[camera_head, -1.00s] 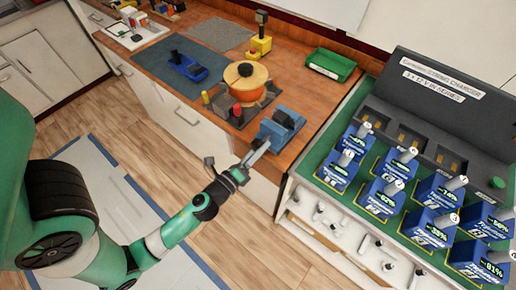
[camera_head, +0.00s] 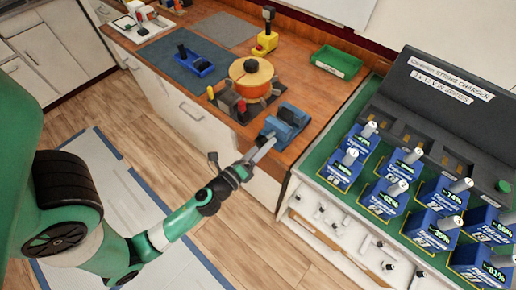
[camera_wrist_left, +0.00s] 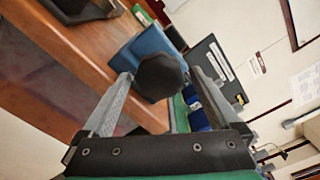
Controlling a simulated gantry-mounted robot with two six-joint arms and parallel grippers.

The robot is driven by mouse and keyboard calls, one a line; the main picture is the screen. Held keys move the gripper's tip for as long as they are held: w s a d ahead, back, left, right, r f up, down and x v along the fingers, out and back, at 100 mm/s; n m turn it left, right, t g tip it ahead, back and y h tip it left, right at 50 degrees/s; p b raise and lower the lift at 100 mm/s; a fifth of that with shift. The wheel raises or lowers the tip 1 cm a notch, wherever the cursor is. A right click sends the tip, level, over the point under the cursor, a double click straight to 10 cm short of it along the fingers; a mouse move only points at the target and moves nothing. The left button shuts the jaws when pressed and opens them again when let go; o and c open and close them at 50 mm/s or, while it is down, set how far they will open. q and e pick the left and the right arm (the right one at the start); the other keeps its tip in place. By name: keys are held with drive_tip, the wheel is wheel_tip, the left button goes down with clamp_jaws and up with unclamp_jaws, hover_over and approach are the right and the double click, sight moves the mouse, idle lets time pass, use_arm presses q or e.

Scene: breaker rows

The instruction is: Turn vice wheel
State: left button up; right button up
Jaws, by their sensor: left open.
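The blue vice (camera_head: 288,122) stands at the front edge of the wooden bench, near its right end. Its black round wheel (camera_wrist_left: 162,76) faces me in the left wrist view and covers part of the blue vice body (camera_wrist_left: 143,45). My left gripper (camera_head: 265,147) reaches up to the front of the vice from the lower left. In the left wrist view the left gripper (camera_wrist_left: 161,77) is open, with one finger on each side of the wheel. The fingertips are close to the wheel's rim; I cannot tell whether they touch it. My right gripper is not in view.
An orange round device (camera_head: 251,80) sits left of the vice, with a green tray (camera_head: 336,63) behind. A blue tool (camera_head: 195,64) lies on a dark mat (camera_head: 180,48). To the right, a green-topped charger bench (camera_head: 345,125) holds several blue batteries.

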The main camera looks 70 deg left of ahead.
use_arm(q)
drive_tip(key=b+v, duration=0.6)
drive_tip(key=v, duration=0.5)
drive_tip(key=shift+s+b, duration=0.25)
drive_tip(key=shift+b, duration=0.05)
drive_tip(key=shift+d, duration=0.15)
